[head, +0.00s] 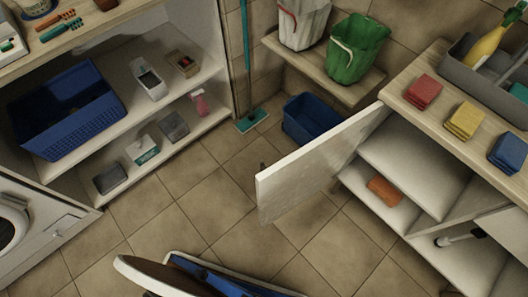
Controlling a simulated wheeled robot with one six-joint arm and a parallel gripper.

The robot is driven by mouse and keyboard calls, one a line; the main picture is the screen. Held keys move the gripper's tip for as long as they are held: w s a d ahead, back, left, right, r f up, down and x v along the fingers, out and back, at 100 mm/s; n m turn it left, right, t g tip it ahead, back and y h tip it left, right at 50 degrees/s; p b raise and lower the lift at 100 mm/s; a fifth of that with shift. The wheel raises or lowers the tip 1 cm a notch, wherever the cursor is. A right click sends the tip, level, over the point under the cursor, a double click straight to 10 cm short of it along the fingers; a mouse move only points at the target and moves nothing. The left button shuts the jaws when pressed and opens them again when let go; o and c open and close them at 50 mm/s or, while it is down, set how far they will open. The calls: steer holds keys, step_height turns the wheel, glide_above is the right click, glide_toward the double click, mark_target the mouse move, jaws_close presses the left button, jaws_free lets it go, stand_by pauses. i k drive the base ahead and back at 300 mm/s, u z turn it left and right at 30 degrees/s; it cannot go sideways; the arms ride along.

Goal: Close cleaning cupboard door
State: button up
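The white cupboard door (310,166) stands wide open in the middle of the head view. It juts out to the left from the cupboard (397,103) on the right, and its free end hangs over the tiled floor. A small dark piece, perhaps its handle, shows at the far side of that free end. Inside the cupboard are white shelves (415,165), with an orange-brown item (385,191) on a lower one. My gripper is not in view, so its state and its place relative to the door cannot be seen.
A blue bin (309,119) stands behind the door, under a low shelf (352,93) with white and green buckets. A teal mop (250,118) leans nearby. A rounded brown-and-white object (160,275) and a blue one (225,279) lie at the bottom. Floor left of the door is clear.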

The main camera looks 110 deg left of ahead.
mark_target(280, 187)
steer(key=k, duration=0.75)
steer(key=u, duration=1.95)
steer(key=i, duration=0.5)
steer(key=z, duration=0.55)
steer(key=k, duration=0.8)
steer(key=u, duration=0.6)
